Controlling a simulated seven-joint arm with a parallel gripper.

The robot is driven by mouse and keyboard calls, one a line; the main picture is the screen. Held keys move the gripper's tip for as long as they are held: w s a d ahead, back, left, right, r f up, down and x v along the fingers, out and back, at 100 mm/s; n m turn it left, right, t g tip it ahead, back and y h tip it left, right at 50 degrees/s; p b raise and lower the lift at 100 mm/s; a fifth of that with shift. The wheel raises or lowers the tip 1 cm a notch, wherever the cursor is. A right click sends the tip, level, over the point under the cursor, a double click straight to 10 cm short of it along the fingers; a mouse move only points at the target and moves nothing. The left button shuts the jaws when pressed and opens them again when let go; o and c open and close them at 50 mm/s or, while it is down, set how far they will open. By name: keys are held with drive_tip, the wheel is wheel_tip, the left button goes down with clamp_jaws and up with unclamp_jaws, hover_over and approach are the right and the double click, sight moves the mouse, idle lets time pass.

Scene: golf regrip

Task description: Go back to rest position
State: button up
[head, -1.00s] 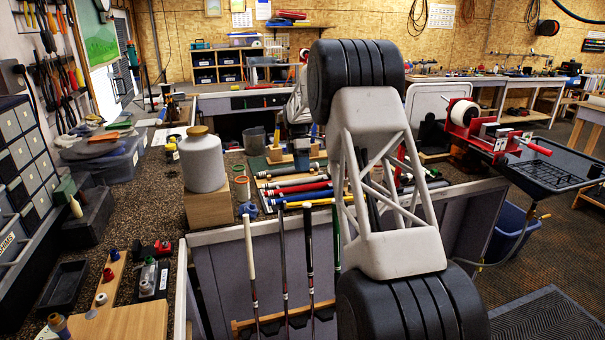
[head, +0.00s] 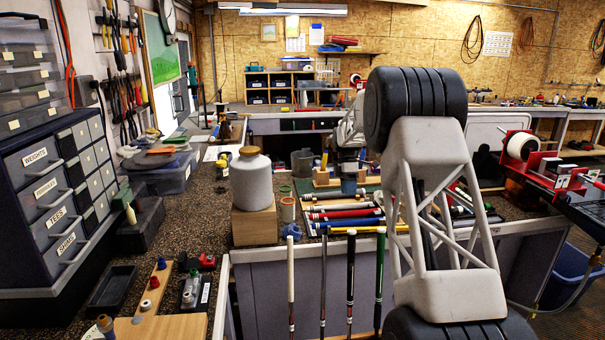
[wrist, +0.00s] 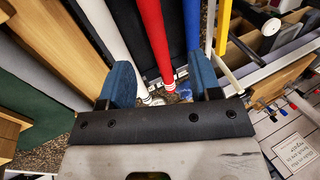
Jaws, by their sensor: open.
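My gripper (wrist: 158,68) shows in the wrist view with two blue fingers spread apart and nothing clearly held between them. Below and beyond the fingers lie a red grip (wrist: 153,40), a white grip (wrist: 105,30), a blue grip (wrist: 191,22) and a yellow grip (wrist: 223,25). There, the red grip (head: 345,213) and blue grip (head: 350,222) lie on the bench.
A white jar (head: 250,182) stands on a wooden block (head: 254,226) left of the grips. Several clubs stand upright at the bench front, including a white-gripped one (head: 290,268). A labelled drawer cabinet (head: 50,195) is at left. A red vise (head: 540,170) is at right.

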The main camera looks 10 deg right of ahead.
drive_tip(key=s+a+r+m+t, duration=0.1)
drive_tip(key=s+a+r+m, duration=0.3)
drive_tip(key=s, duration=0.6)
drive_tip(key=s+a+r+m+t, duration=0.1)
drive_tip(key=s+a+r+m, duration=0.1)
drive_tip(key=s+r, duration=0.7)
drive_tip(key=s+a+r+m+t, duration=0.2)
drive_tip(key=s+r+m, duration=0.1)
drive_tip(key=s, duration=0.9)
drive_tip(key=s+a+f+m+t, duration=0.1)
drive_tip(key=s+f+m, duration=0.1)
drive_tip(key=s, duration=0.9)
drive_tip(key=s+a+f+m+t, duration=0.1)
drive_tip(key=s+a+f+m, duration=0.1)
drive_tip(key=s, duration=0.9)
drive_tip(key=s+a+f+m+t, duration=0.1)
drive_tip(key=s+f+m, duration=0.2)
drive_tip(key=s, duration=0.8)
drive_tip(key=shift+s+a+f+m, duration=0.15)
drive_tip(key=shift+s+a+m, duration=0.25)
drive_tip(key=shift+m, duration=0.5)
